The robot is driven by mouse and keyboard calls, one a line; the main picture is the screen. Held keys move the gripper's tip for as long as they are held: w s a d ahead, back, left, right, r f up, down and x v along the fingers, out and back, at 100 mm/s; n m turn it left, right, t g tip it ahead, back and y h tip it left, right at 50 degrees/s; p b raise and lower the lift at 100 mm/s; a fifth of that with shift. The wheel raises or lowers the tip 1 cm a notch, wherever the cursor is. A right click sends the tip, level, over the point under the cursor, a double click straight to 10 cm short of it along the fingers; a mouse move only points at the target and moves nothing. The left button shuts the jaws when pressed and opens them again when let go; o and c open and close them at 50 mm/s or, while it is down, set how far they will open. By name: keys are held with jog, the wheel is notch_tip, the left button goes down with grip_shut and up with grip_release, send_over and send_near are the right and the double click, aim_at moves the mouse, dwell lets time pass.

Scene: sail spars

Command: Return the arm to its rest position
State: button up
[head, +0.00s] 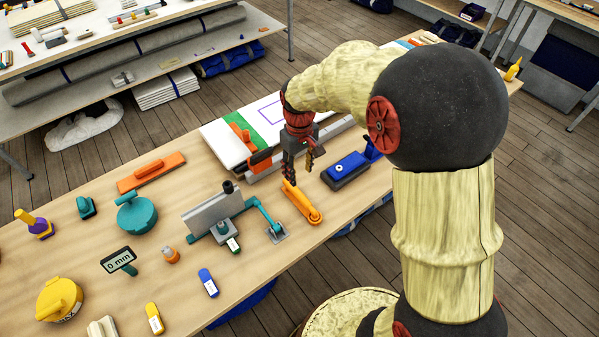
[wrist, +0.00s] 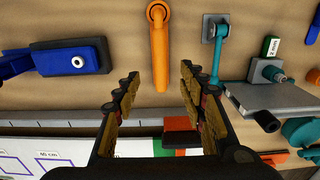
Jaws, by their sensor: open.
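My gripper (head: 298,164) is open and empty above the wooden workbench (head: 372,190). In the wrist view its two fingers (wrist: 157,100) stand apart with nothing between the tips. An orange handled tool (head: 303,202) lies on the bench just below the gripper in the head view. It also shows in the wrist view (wrist: 159,45), ahead of and between the fingers. My arm reaches out over the bench from the right side of the head view and bends down at the wrist.
A blue and grey block tool (head: 348,168) lies right of the gripper. White boards (head: 228,146) lie behind. Several small tools, including a teal round one (head: 137,214), crowd the bench's left part.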

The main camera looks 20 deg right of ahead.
dwell(0.3)
jog(key=s+r+m+t+b, duration=0.1)
jog(key=s+r+t, duration=0.1)
jog(key=s+r, duration=0.5)
jog(key=s+r+m+t+b, duration=0.2)
jog(key=s+r, duration=0.6)
jog(key=s, duration=0.7)
jog(key=shift+r+m+t, duration=0.15)
jog(key=shift+m+t, duration=0.15)
jog(key=shift+t, duration=0.5)
